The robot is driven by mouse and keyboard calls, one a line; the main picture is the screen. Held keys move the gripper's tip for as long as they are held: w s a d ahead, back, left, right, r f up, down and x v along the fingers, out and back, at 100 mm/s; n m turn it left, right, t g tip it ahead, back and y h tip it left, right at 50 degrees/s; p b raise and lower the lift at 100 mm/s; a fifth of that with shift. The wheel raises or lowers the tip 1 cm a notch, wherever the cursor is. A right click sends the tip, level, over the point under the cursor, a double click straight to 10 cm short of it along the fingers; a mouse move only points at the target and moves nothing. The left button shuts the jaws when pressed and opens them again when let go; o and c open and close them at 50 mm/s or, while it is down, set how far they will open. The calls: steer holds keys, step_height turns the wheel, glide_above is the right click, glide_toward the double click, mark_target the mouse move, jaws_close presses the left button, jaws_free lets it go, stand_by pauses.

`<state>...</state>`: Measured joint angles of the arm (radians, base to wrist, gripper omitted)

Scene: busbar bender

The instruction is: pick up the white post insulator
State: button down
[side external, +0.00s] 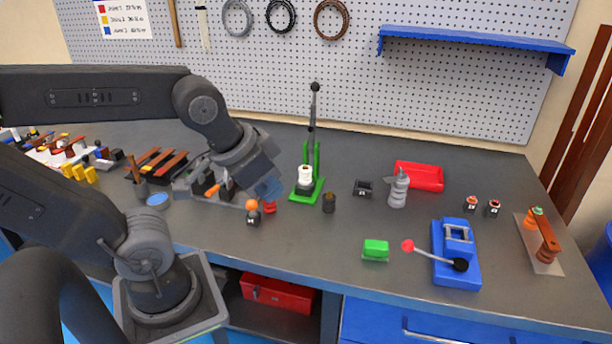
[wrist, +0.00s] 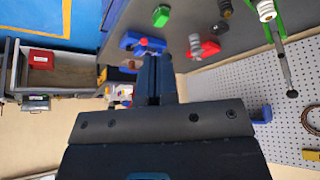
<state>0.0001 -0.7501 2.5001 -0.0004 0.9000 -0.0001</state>
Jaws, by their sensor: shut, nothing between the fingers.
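The white post insulator (side external: 305,175) stands upright at the green lever press (side external: 308,190) in the middle of the bench. It also shows in the wrist view (wrist: 265,10) at the top right edge, beside the green frame. My gripper (side external: 269,188) is to the left of the insulator, apart from it, pointing down to the right. In the wrist view my gripper's dark fingers (wrist: 153,62) are together with nothing held. The fingertips are hard to make out in the side view.
A red insulator (side external: 270,207) and an orange-topped piece (side external: 252,213) on a black block sit just below my gripper. A grey insulator (side external: 398,190), red tray (side external: 425,176) and blue bender (side external: 456,262) are farther right.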

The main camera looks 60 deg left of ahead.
steer(key=c, duration=1.9)
jaws_free()
steer(key=o, duration=1.3)
steer(key=n+g+y, duration=0.3)
steer(key=n+y, duration=0.1)
steer(key=n, duration=0.7)
glide_above(305, 167)
steer(key=s+d, duration=0.2)
steer(key=d, duration=0.2)
step_height(305, 167, down, 7)
steer(key=x, duration=0.6)
steer(key=shift+f, duration=0.4)
steer(key=shift+x, duration=3.25)
